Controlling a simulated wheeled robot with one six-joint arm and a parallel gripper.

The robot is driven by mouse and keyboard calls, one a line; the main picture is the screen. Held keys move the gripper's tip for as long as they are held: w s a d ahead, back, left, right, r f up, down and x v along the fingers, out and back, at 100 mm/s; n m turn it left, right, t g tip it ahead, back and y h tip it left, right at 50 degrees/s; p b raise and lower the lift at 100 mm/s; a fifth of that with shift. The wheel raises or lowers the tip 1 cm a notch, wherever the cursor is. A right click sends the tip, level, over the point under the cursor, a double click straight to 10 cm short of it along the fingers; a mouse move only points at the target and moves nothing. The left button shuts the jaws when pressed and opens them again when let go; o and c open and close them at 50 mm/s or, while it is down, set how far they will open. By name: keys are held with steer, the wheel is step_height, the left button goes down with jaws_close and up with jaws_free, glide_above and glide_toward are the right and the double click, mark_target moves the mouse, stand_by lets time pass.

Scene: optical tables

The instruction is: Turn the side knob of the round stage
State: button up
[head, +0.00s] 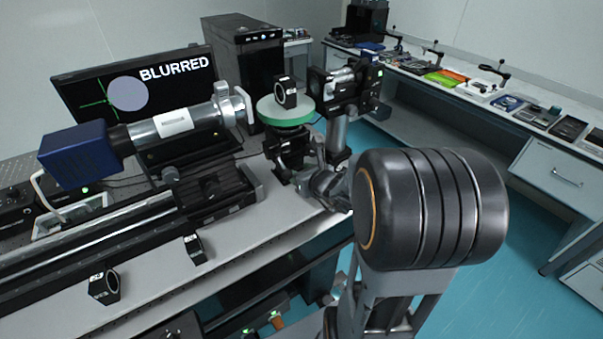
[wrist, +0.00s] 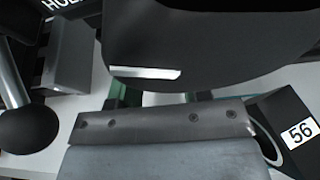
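The round stage (head: 285,112) has a green rim and a pale top, and stands on a black mount at the back of the near table. A small black labelled holder (head: 286,92) sits upright on it. My gripper (head: 318,165) is low beside the stage's mount, at its right. In the wrist view, the grey gripper body (wrist: 160,140) fills the bottom, and a large dark rounded part (wrist: 200,40) with a white strip hides most of what lies ahead. I cannot make out the side knob or whether the fingers touch it. The finger gap is not clear.
A monitor (head: 135,95) reads "BLURRED". A blue-ended camera tube (head: 80,152) points toward the stage from the left. A black optic mount (head: 352,85) stands behind right. Loose holders (head: 104,287) lie on the near table; a holder marked 56 (wrist: 290,130) is close right of my gripper.

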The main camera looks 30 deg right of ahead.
steer(key=c, duration=0.6)
steer(key=shift+f, duration=0.1)
steer(key=shift+b, duration=0.6)
steer(key=n+b, duration=0.1)
steer(key=b, duration=0.3)
steer(key=shift+f+h, duration=0.35)
steer(key=shift+h, duration=0.05)
steer(key=n+h+b, duration=0.1)
steer(key=b, duration=0.3)
steer(key=shift+a+f+n, duration=0.1)
steer(key=shift+n, duration=0.2)
steer(key=n+h+b, duration=0.1)
steer(key=n+b, duration=0.1)
steer(key=b, duration=0.4)
steer(key=shift+t, duration=0.4)
steer(key=n+h+b, duration=0.1)
steer(key=b, duration=0.2)
steer(key=shift+r, duration=0.35)
steer(key=shift+r+n, duration=0.1)
steer(key=shift+n, duration=0.2)
